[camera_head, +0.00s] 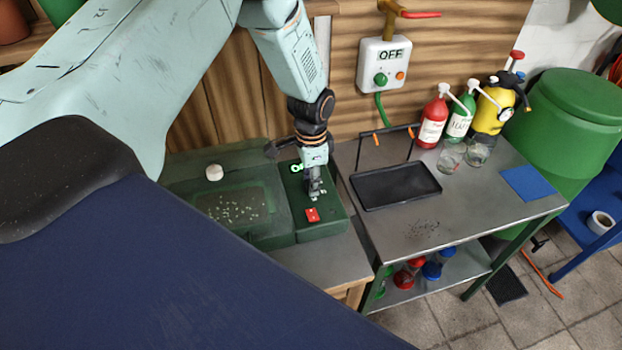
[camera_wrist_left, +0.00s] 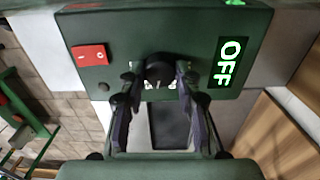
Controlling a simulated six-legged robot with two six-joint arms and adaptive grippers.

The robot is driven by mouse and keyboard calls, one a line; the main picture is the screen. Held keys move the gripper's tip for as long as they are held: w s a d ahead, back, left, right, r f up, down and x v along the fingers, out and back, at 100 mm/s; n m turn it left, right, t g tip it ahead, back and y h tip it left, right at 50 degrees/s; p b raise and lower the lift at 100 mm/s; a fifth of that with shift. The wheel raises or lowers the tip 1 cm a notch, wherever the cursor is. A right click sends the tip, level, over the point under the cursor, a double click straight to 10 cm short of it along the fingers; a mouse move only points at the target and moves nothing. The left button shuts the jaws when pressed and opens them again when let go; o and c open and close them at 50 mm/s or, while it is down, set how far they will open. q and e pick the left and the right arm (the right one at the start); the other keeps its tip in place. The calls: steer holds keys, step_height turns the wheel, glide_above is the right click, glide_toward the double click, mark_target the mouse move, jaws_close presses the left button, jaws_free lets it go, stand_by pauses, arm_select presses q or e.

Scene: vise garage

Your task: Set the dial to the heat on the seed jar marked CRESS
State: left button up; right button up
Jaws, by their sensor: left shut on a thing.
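The green control box (camera_head: 327,222) stands at the right end of a green seed tray unit with a clear lid (camera_head: 190,200). Its black dial (camera_wrist_left: 158,68) lies between the fingers of my left gripper (camera_wrist_left: 157,84), which is shut on it. In the head view my left gripper (camera_head: 315,195) reaches down onto the box from above and hides the dial. The box's lit display (camera_wrist_left: 230,62) reads OFF. A red rocker switch (camera_wrist_left: 90,56) sits on the same face. No jar marked CRESS can be made out. My right gripper is not in view.
A metal bench (camera_head: 460,215) stands right of the box, with a black tray (camera_head: 396,185), two glass jars (camera_head: 452,158), a red bottle (camera_head: 432,125) and a yellow sprayer (camera_head: 490,113). A wall box (camera_head: 383,64) also reads OFF. A green bin (camera_head: 575,120) stands far right.

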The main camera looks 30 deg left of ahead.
arm_select(q)
steer(key=shift+s+a, duration=0.1)
steer(key=shift+c, duration=1.4)
steer(key=o, duration=1.2)
steer(key=shift+c, duration=0.2)
steer(key=shift+r, duration=0.1)
step_height(320, 180, up, 12)
